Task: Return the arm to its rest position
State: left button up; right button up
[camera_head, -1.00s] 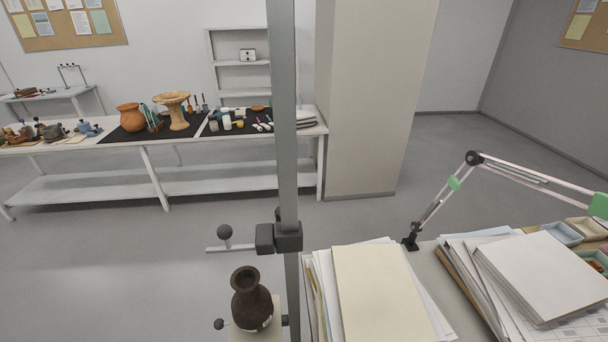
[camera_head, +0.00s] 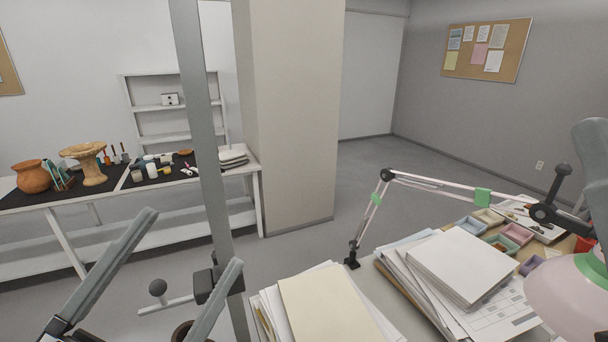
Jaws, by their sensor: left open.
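My left gripper (camera_head: 195,237) is in the lower left of the head view. Its two long grey fingers are spread wide apart, with nothing held between them. It is in front of the lower part of a grey upright post (camera_head: 203,150) with a clamp. A sliver of a dark brown round rim (camera_head: 182,332) shows at the bottom edge between the fingers; the rest is cut off.
Stacked papers (camera_head: 325,305) and folders (camera_head: 462,262) lie on the near desk. A jointed lamp (camera_head: 440,186) with a pink shade (camera_head: 572,300) stands over it, by small coloured trays (camera_head: 515,234). A back table (camera_head: 250,172) holds an orange pot (camera_head: 31,177) and a pedestal bowl (camera_head: 90,165).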

pick_arm(q)
jog(key=s+a+r+n+t+y, duration=0.2)
jog(key=a+r+n+t+y, duration=0.1)
jog(key=r+n+y, duration=0.25)
jog(key=s+a+r+n+t+y, duration=0.2)
jog(key=a+r+n+t+y, duration=0.1)
jog(key=r+n+y, duration=0.25)
notch_tip(320, 180, up, 37)
jog(key=n+p, duration=0.2)
jog(key=p, duration=3.5)
jog(key=shift+w+h, duration=0.25)
jog(key=shift+h, duration=0.15)
jog(key=shift+r, duration=0.1)
